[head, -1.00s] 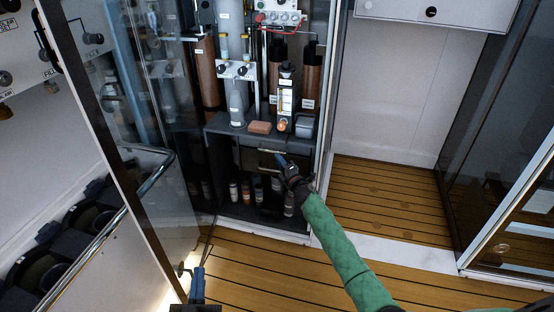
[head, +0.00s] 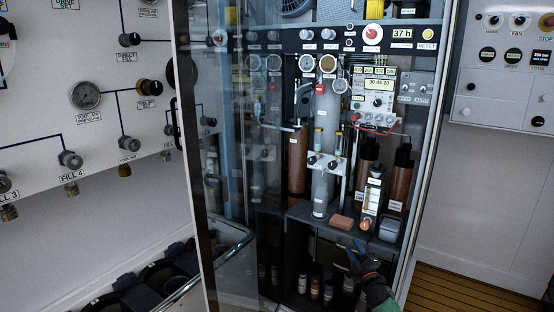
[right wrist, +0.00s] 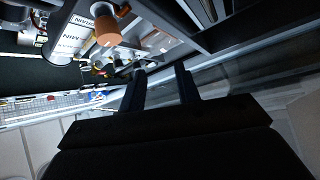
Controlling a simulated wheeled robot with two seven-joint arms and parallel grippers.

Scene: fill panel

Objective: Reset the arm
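My right gripper (head: 352,250) is at the lower right of the head view, in front of the cabinet's lower section, just below the shelf. In the right wrist view, its two dark fingers (right wrist: 160,88) stand apart with nothing visible between them. My left gripper is not in view. The open cabinet (head: 294,212) holds gauges, cylinders and a control panel.
A glass door (head: 222,170) stands open on the cabinet's left. On the shelf are an orange-brown block (head: 342,222) and a grey box (head: 389,229). Small bottles (head: 314,288) stand below. A fill panel with valves (head: 88,95) is at left. Wooden floor (head: 470,290) is clear at lower right.

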